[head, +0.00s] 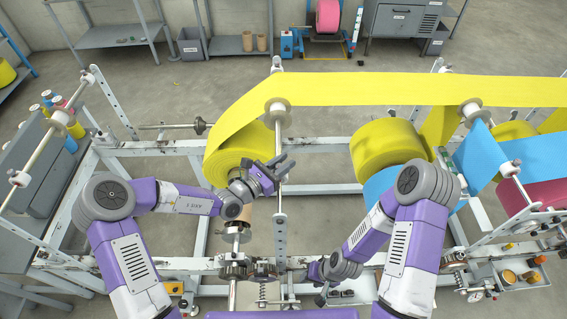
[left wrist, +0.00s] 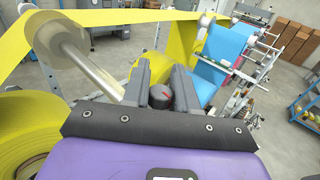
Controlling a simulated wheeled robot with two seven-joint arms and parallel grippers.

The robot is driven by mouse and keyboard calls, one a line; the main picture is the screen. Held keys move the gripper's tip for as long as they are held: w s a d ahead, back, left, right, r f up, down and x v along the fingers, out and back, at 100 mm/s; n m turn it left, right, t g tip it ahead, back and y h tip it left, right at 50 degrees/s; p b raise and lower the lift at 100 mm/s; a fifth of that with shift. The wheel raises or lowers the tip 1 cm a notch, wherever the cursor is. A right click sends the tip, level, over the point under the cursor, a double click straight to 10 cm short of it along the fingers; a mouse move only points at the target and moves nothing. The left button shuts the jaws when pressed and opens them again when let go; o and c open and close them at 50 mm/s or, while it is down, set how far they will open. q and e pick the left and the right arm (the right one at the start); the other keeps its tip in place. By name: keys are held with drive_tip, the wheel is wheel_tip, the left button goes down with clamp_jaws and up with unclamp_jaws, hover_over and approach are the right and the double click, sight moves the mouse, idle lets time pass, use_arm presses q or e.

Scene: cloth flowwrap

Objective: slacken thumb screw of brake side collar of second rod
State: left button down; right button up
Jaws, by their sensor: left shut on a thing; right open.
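My left gripper (head: 284,163) is beside the upright post, right of the big yellow roll (head: 232,150). Below the yellow roll, a rod carries metal collars (head: 237,229) and brake parts (head: 235,267). My right gripper (head: 319,287) is open and low near the front of the frame, holding nothing that I can see.
A yellow web (head: 370,90) runs rightward from the roll over a guide roller (head: 278,108). A second yellow roll (head: 385,148) and blue web (head: 475,155) lie to the right. A bare rod with a dark collar (head: 200,126) is at left. Floor shows between frame rails.

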sight(276, 168)
use_arm(q)
drive_tip(key=shift+r, duration=0.15)
drive_tip(key=c, duration=1)
unclamp_jaws()
drive_tip(key=shift+a, duration=0.1)
drive_tip(key=shift+s+a, duration=0.25)
drive_tip(key=v, duration=0.6)
drive_tip(key=shift+s+a+b, duration=0.25)
drive_tip(key=shift+s+b, duration=0.05)
drive_tip(key=shift+b, duration=0.05)
